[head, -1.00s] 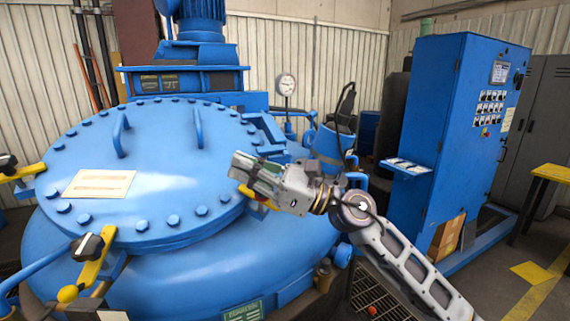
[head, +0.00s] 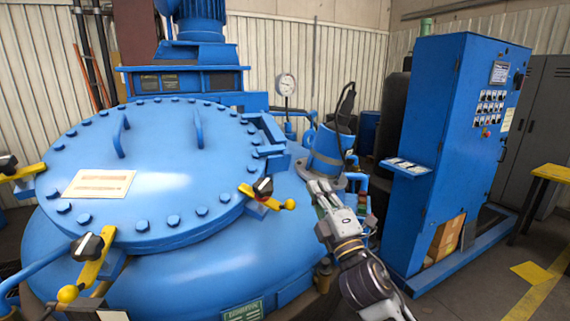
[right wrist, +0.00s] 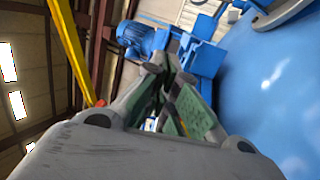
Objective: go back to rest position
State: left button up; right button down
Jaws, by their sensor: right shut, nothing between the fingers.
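My right gripper (head: 318,190) is in the head view, to the right of the furnace lid, in front of the blue conical fitting. It is shut and empty, and its arm comes up from the bottom edge. The same gripper shows in the right wrist view (right wrist: 170,75), its green-padded fingers close together and pointing up toward the ceiling and a blue motor. My left gripper is not in the head view.
The round blue furnace (head: 150,170) fills the left and middle, with yellow clamp handles (head: 268,199) on its rim. A blue control cabinet (head: 460,150) stands at the right. A yellow table (head: 552,172) is at the far right edge.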

jog(key=s+d+f+m+g+h, duration=0.2)
jog(key=d+f+m+g+h, duration=0.15)
jog(key=f, duration=0.45)
jog(key=s+d+f+m+g+h, duration=0.1)
jog(key=d+f+m+g+h, duration=0.1)
jog(key=d+f+m, duration=0.45)
jog(key=s+d+f+m+g+h, duration=0.1)
jog(key=s+f+m+g+h, duration=0.15)
jog(key=f, duration=0.75)
jog(key=s+d+f+m+g, duration=0.3)
jog(key=s+f+m+g, duration=0.6)
jog(key=s+f, duration=1.1)
jog(key=s+d+f+n+g, duration=0.1)
jog(key=s+f+n+g, duration=0.2)
jog(key=f, duration=2.8)
jog(key=s+d+f, duration=0.3)
jog(key=s+f, duration=0.7)
jog(key=s, duration=0.1)
jog(key=s+d+f+g, duration=0.1)
jog(key=s+d+f, duration=0.2)
jog(key=s+f, duration=0.7)
jog(key=shift+s+d+m, duration=0.15)
jog(key=shift+s+m, duration=0.2)
jog(key=shift+s, duration=0.45)
